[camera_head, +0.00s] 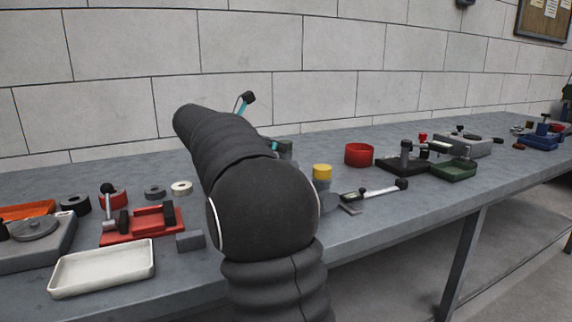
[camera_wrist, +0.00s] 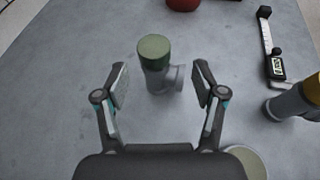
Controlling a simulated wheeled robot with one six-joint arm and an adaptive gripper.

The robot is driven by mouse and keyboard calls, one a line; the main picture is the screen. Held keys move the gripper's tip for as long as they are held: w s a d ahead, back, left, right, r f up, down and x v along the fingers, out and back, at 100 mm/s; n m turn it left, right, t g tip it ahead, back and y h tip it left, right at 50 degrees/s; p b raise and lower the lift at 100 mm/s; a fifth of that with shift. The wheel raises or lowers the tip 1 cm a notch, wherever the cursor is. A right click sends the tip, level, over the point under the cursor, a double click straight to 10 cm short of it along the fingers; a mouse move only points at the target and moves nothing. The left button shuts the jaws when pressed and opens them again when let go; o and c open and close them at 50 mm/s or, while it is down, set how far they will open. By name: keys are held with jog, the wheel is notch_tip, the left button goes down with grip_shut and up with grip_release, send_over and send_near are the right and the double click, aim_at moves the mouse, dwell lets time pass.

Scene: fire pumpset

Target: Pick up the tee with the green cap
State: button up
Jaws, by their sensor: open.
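The tee with the green cap (camera_wrist: 154,50) stands upright on the grey bench in the wrist view. Its grey body (camera_wrist: 160,80) has a side branch pointing right. My gripper (camera_wrist: 161,80) is open, with one finger on each side of the tee and no visible contact. In the head view my arm hides most of the tee; a dark green bit (camera_head: 287,146) shows just right of the arm, probably its cap. A grey tee with a yellow cap (camera_wrist: 305,95) stands to the right, and its yellow cap (camera_head: 322,172) shows in the head view.
A digital caliper (camera_wrist: 270,50) lies right of the tee. A red cup (camera_head: 359,155) stands behind. A pale round thing (camera_wrist: 247,160) sits below the right finger. A white tray (camera_head: 102,268) and red fixture (camera_head: 142,226) are at left. Bench space left of the tee is clear.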

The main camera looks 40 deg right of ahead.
jog(key=x, duration=0.5)
jog(key=shift+w+d+r, duration=0.15)
jog(key=shift+w+d, duration=0.05)
jog(key=shift+w, duration=0.1)
grip_shut()
